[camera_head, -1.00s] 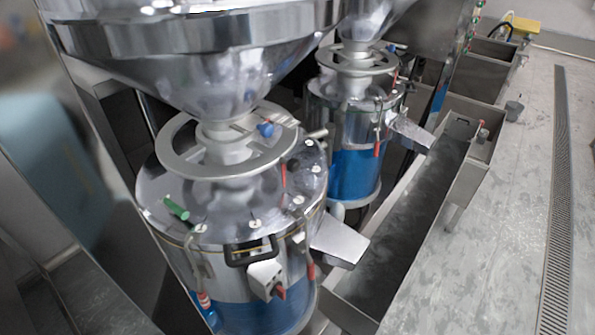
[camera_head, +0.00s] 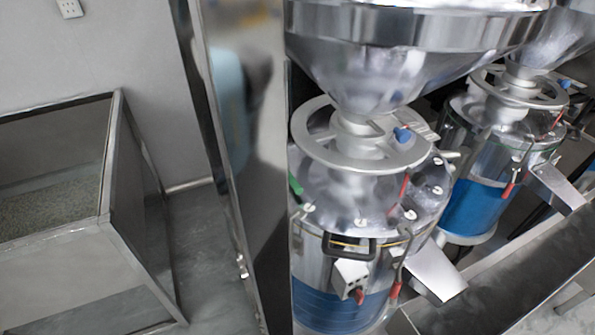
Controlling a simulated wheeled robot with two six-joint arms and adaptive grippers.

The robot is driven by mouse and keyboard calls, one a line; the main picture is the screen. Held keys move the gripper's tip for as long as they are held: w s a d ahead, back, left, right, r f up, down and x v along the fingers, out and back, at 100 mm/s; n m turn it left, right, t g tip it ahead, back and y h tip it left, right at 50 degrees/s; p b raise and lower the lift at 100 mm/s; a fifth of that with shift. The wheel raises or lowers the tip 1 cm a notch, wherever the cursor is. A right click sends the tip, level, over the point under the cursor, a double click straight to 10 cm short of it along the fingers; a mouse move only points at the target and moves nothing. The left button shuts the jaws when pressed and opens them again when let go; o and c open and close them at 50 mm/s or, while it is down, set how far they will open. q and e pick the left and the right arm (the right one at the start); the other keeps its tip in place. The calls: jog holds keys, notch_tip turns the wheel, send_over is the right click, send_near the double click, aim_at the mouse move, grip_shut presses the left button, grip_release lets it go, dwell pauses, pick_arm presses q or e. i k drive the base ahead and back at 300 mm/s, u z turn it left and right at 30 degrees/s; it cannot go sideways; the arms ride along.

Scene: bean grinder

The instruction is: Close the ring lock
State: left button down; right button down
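The near bean grinder is a shiny steel drum with a blue lower band (camera_head: 325,308), standing right of centre. A pale grey ring-shaped wheel (camera_head: 345,163) surrounds its neck, below the steel hopper (camera_head: 400,75). A clasp with a red grip (camera_head: 395,291) hangs on the drum's right front side, and a red lever (camera_head: 405,185) stands on its lid. I cannot tell which part is the ring lock or whether it is closed. A black handle (camera_head: 348,246) and a small switch box (camera_head: 349,277) are on the front. Neither of my grippers is in view.
A second similar grinder (camera_head: 472,207) stands behind at the right. A metal chute (camera_head: 435,272) juts from the near grinder over a long trough (camera_head: 470,300). An open metal bin (camera_head: 150,215) with granular contents stands at the left.

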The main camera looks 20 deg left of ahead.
aim_at(296, 187)
jog(key=u, duration=1.8)
jog(key=k, duration=0.7)
jog(key=z, duration=1.05)
jog(key=i, duration=0.5)
